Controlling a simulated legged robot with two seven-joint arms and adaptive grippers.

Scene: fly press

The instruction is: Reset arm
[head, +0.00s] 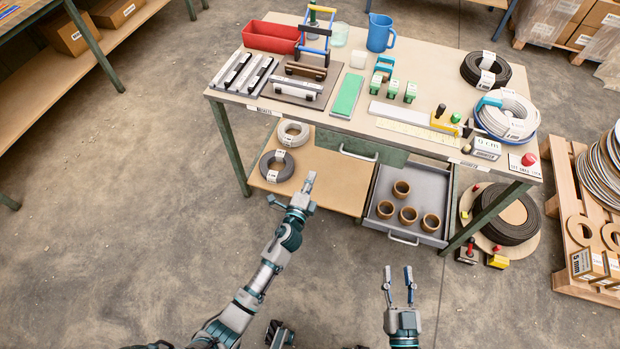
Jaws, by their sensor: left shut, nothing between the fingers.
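My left gripper (310,179) is shut and empty. It is in front of the workbench, in the picture over the lower shelf. My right gripper (398,272) is open and empty, its two fingers apart, over the floor in front of the open drawer. A small press with a blue frame and a yellow-green top (318,34) stands at the back left of the workbench (345,118). Neither gripper touches the press.
A red bin (271,37), blue jug (380,33), green strip (347,95) and cable coils (486,71) lie on the bench. The open drawer (418,184) holds several brown rings and juts forward. A pallet (568,262) stands at right. The floor at left is clear.

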